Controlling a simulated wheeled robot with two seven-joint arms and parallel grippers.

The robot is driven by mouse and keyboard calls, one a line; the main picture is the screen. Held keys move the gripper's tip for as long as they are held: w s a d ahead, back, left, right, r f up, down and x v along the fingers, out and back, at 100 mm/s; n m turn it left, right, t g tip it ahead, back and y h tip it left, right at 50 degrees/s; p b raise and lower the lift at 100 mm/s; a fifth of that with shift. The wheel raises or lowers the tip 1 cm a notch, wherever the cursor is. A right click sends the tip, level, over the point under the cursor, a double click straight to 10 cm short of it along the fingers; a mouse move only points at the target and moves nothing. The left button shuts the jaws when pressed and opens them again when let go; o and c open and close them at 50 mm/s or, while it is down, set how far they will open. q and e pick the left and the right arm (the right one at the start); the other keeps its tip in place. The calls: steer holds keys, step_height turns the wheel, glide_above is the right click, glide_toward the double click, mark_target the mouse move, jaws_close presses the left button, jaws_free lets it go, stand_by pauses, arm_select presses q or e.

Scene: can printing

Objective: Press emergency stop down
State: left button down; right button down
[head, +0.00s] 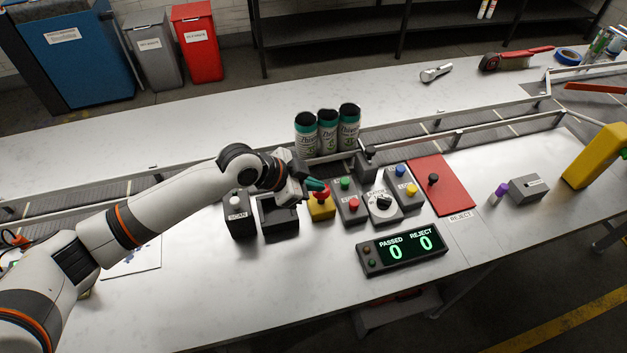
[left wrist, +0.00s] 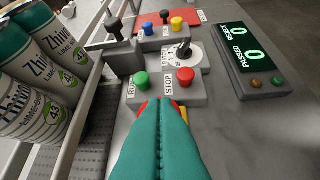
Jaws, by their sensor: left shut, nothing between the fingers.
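The emergency stop is a red mushroom button on a yellow box (head: 321,209), in the middle of the row of controls in the head view. My left gripper (head: 317,186) has its teal fingers shut with nothing between them, right at the top of the red button. In the left wrist view the closed teal fingers (left wrist: 162,135) cover most of the button, and only slivers of red and yellow show beside them. I cannot tell whether the fingertips touch the button or whether it is down. My right gripper is not in view.
A control box with green and red buttons (head: 352,205) stands just right of the stop. A dark tray (head: 277,219) and the SCAN box (head: 239,215) are on its left. Several cans (head: 328,133) stand behind near the conveyor rails. A counter display (head: 403,249) sits in front.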

arm_select(q)
steer(key=shift+f, duration=0.15)
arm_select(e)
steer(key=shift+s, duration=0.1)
arm_select(q)
step_height(320, 180, down, 2)
steer(key=shift+f+b, duration=0.1)
steer(key=shift+b, duration=0.6)
steer(key=shift+s, duration=0.1)
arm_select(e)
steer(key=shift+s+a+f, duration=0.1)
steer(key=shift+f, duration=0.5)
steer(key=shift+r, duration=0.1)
